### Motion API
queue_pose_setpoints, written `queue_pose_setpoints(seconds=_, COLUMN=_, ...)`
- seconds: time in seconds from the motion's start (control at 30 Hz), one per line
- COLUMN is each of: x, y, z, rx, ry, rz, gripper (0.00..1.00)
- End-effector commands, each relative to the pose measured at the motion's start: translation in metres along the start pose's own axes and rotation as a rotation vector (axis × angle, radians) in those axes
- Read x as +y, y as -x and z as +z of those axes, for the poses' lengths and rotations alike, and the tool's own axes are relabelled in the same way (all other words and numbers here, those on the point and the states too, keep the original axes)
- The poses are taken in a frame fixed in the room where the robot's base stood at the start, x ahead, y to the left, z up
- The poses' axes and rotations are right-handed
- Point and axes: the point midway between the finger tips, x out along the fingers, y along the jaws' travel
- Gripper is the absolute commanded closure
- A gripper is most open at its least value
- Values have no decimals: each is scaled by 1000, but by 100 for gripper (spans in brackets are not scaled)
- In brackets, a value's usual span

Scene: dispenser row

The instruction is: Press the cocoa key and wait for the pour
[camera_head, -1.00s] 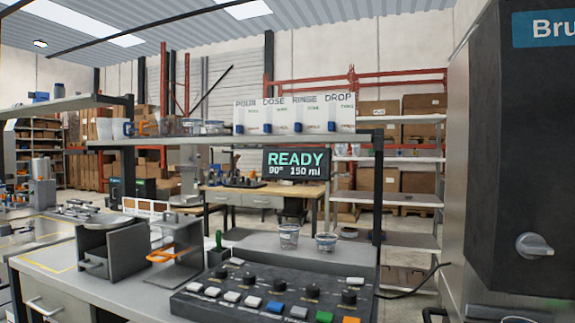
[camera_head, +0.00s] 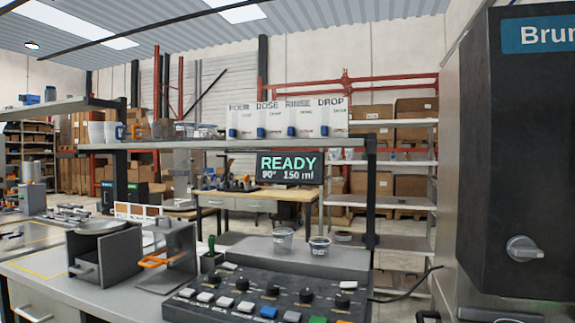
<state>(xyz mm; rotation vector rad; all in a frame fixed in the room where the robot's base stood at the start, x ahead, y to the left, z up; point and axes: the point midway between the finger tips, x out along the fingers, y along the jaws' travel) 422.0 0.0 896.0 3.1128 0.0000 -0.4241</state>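A dark key panel (camera_head: 222,315) lies on the bench at the bottom centre. I cannot read any key's label, so I cannot tell which is cocoa. A display (camera_head: 288,167) above reads READY, 90°, 150 ml. Two cups (camera_head: 283,241) stand behind the panel. My gripper is not in view.
A large dark machine (camera_head: 510,130) with a grey knob (camera_head: 523,248) fills the right side. A shelf (camera_head: 215,145) with white dispenser boxes crosses above the panel. Grey stands and an orange handle (camera_head: 157,262) are left of the panel. A cable (camera_head: 410,293) runs right.

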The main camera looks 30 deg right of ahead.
Motion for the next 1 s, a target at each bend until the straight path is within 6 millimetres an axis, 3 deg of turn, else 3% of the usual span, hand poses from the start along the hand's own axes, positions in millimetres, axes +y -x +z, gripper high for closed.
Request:
queue_pose_setpoints(seconds=0.07, x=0, y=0, z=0, rx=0, ry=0, rz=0, gripper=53)
queue_pose_setpoints(seconds=0.57, x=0, y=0, z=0, rx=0, ry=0, rz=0, gripper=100)
queue_pose_setpoints(seconds=1.0, x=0, y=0, z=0, rx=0, ry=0, rz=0, gripper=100)
